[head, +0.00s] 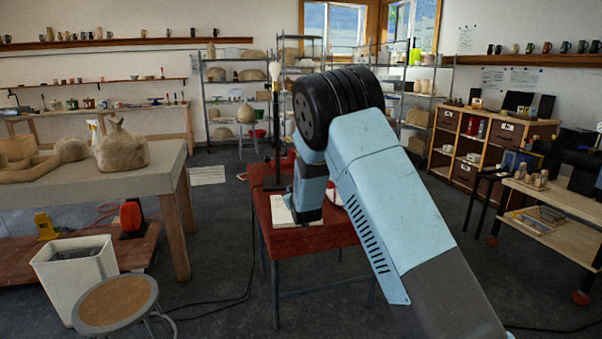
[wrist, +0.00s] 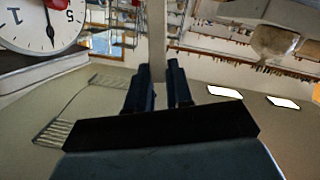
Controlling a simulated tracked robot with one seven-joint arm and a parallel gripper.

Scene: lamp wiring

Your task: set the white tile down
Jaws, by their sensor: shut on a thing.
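My gripper (wrist: 156,88) is shut, its two dark fingers on either side of a pale upright strip, which looks like the white tile (wrist: 157,40) seen edge-on. The strip runs up past the fingertips to the top of the wrist view. In the head view my wrist hangs low over the red table (head: 335,238), and the fingertips are hidden behind it. A flat white piece (head: 283,213) shows on the table beside my wrist; I cannot tell whether it is the same tile or touches the gripper.
A lamp with a pale bulb (head: 275,71) on a black stand rises at the table's back left. A dial scale (wrist: 45,25) shows upside down in the wrist view. A grey workbench (head: 120,185) with a clay bag (head: 122,150) stands left. The table's front part is bare.

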